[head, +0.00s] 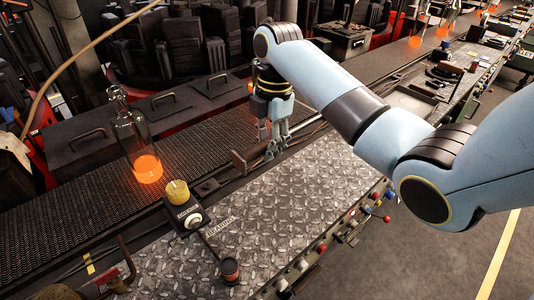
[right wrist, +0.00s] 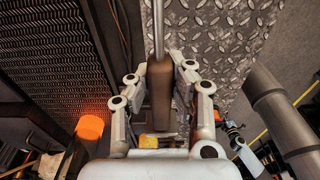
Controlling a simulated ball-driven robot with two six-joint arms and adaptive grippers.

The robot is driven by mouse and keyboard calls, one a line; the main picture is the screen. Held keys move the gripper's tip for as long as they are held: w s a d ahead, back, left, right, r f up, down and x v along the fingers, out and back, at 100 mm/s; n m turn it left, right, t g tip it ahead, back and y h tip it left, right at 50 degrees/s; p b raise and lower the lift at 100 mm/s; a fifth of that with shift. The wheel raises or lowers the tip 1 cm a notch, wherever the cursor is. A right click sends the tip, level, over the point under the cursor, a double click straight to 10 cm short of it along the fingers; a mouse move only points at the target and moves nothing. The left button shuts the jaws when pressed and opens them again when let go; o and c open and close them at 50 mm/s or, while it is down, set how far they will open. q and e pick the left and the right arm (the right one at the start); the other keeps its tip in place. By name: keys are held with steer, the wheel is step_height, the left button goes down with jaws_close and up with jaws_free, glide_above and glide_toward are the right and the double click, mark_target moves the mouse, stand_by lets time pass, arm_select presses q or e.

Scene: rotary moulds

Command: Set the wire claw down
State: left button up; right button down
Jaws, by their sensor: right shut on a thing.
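My right gripper (head: 272,150) comes down over the strip between the mesh conveyor and the diamond-plate table. In the right wrist view its fingers (right wrist: 160,90) are shut on the brown handle of the wire claw (right wrist: 160,97). A thin metal rod (right wrist: 158,30) runs from the handle towards the top of that view. In the head view the gripper partly hides the tool. The claw end cannot be made out, and I cannot tell whether the tool touches the surface below. My left gripper is not in view.
The diamond-plate table (head: 270,215) is mostly bare in front of the gripper. A glass bottle with a glowing orange base (head: 148,167) stands on the mesh conveyor (head: 75,215) to the left. A yellow cylinder (head: 178,192) sits on a small dark device nearby.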

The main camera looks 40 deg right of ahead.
steer(key=shift+w+f, duration=0.85)
steer(key=shift+w, duration=0.3)
steer(key=shift+f, duration=1.9)
steer(key=c, duration=1.2)
jaws_free()
steer(key=shift+f, duration=0.1)
steer(key=shift+c, duration=0.2)
step_height(320, 180, up, 12)
steer(key=d, duration=0.1)
steer(key=shift+b, duration=0.45)
